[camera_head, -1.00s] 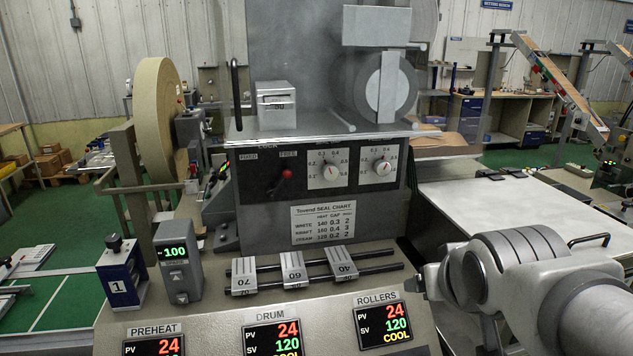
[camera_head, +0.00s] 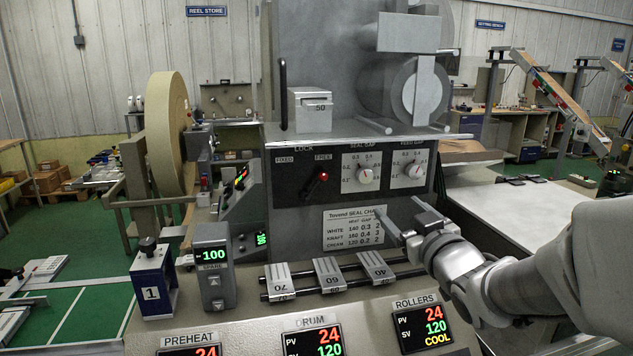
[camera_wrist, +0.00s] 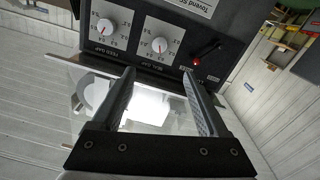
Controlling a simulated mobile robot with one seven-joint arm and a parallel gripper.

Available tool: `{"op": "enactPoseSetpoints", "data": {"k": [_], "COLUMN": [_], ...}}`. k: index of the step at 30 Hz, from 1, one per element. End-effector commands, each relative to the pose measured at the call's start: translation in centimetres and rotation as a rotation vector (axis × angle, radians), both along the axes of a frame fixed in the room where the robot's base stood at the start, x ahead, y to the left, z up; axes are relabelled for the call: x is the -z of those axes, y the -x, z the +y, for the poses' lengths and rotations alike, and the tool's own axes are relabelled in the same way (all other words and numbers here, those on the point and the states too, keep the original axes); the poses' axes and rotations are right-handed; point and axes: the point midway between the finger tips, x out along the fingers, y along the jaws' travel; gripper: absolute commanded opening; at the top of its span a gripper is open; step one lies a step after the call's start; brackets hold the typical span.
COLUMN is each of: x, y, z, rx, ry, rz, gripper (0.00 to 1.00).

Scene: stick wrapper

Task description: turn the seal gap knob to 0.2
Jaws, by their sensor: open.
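The seal gap knob (camera_head: 365,176) is a small light round knob with a red mark on a white dial plate, on the machine's dark front panel. Its red mark points roughly up, near the 0.3 side; the exact setting is too small to read. It also shows upside down in the wrist view (camera_wrist: 159,45). My gripper (camera_head: 397,205) is open and empty, in front of the panel, below the dials and over the seal chart's right side. In the wrist view its fingertips (camera_wrist: 158,72) point at the panel, with the seal gap knob beyond and between them, not touching.
The feed gap knob (camera_head: 413,170) is just right of the seal gap knob. A red-tipped lock lever (camera_head: 322,178) sticks out to the left. The seal chart (camera_head: 352,228) is below. Sliding weights (camera_head: 328,273) sit on rails beneath my gripper.

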Motion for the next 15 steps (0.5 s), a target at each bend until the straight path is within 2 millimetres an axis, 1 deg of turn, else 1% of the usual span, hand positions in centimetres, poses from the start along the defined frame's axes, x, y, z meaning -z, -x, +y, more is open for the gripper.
{"op": "enactPoseSetpoints", "data": {"k": [5, 8, 15], "x": [0.0, 0.0, -0.1], "y": [-1.6, -3.2, -7.6], "z": [0.3, 0.6, 1.4], "rx": [-0.003, -0.003, -0.003], "ry": [0.001, 0.000, 0.000], "rz": [0.000, 0.001, 0.000], "gripper": [0.77, 0.77, 0.77]}}
